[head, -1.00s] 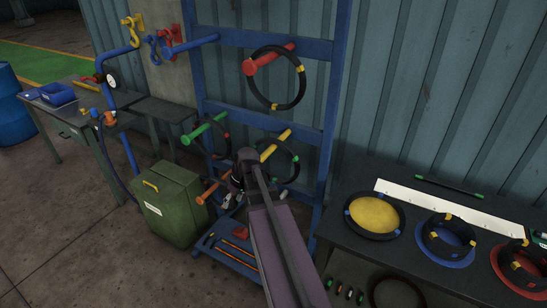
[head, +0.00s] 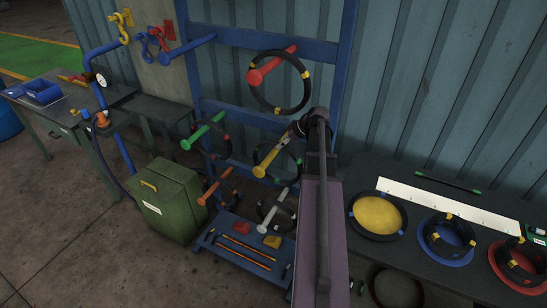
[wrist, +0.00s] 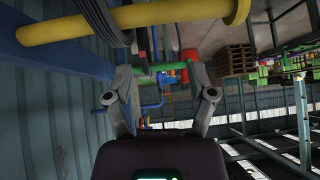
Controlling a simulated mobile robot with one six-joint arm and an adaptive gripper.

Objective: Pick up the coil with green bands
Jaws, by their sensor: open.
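A black coil (head: 256,152) hangs on the yellow peg (head: 270,162) of the blue rack; small marks on it look green. My gripper (head: 292,139) is at the upper right of that peg, partly in front of the coil's upper right side and partly hidden by my arm. In the wrist view my gripper (wrist: 160,72) is open with nothing between its fingers. The yellow peg (wrist: 130,20) crosses the top of that view, with the dark coil (wrist: 98,20) around it, beyond the left finger. I see no contact with the coil.
A coil with yellow bands (head: 303,88) hangs on the red peg above. Other coils hang on the green peg (head: 203,130), orange peg (head: 215,185) and white peg (head: 277,212). A dark bench (head: 440,190) with coils stands right; a green bin (head: 168,205) stands left.

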